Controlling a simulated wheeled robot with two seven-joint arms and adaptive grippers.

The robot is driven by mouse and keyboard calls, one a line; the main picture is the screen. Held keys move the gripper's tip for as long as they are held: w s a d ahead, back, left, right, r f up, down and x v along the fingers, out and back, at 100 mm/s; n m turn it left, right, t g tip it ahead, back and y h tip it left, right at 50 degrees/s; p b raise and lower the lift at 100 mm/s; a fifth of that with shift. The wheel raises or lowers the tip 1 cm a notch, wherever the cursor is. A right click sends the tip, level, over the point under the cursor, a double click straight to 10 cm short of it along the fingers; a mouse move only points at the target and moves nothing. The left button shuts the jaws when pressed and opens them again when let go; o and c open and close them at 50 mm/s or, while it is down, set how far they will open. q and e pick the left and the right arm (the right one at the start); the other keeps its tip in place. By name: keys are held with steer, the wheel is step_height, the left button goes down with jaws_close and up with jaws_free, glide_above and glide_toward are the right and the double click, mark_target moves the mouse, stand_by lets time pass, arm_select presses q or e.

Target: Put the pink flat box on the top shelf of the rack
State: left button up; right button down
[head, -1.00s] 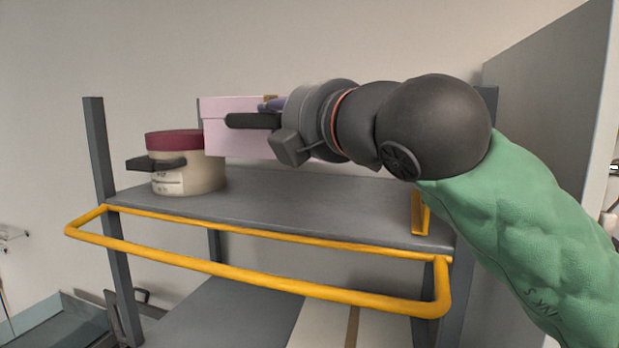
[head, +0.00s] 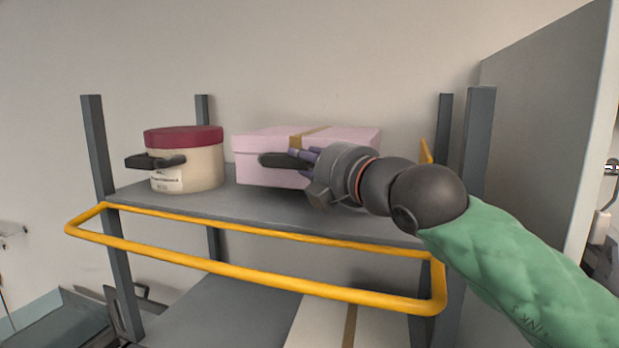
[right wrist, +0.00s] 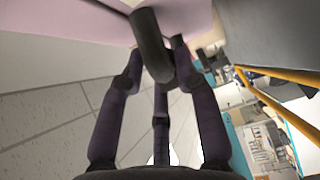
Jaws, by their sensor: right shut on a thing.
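The pink flat box (head: 265,172), with a tan band across its lid, is at the top shelf (head: 330,219) of the rack, roughly level. My right gripper (head: 300,160) is at the box's front and shut on its dark handle (head: 280,160). In the right wrist view the fingers close around the dark handle (right wrist: 150,45), with the pink box (right wrist: 85,20) above it. I cannot tell whether the box's underside touches the shelf. My left gripper is not in view.
A round cream box with a dark red lid (head: 184,160) stands left of the pink box, with a narrow gap between. A yellow rail (head: 250,283) runs along the rack's front. A grey panel (head: 545,130) stands at the right. A lower shelf (head: 235,315) holds a pale box.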

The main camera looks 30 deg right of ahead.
steer(key=shift+d+f, duration=0.1)
steer(key=shift+f, duration=1.35)
steer(key=c, duration=0.9)
jaws_free()
steer(key=shift+f, duration=0.1)
steer(key=shift+s, duration=0.1)
steer(key=shift+s, duration=0.35)
steer(key=s+b, duration=0.1)
steer(key=s, duration=1)
steer(key=shift+b, duration=0.3)
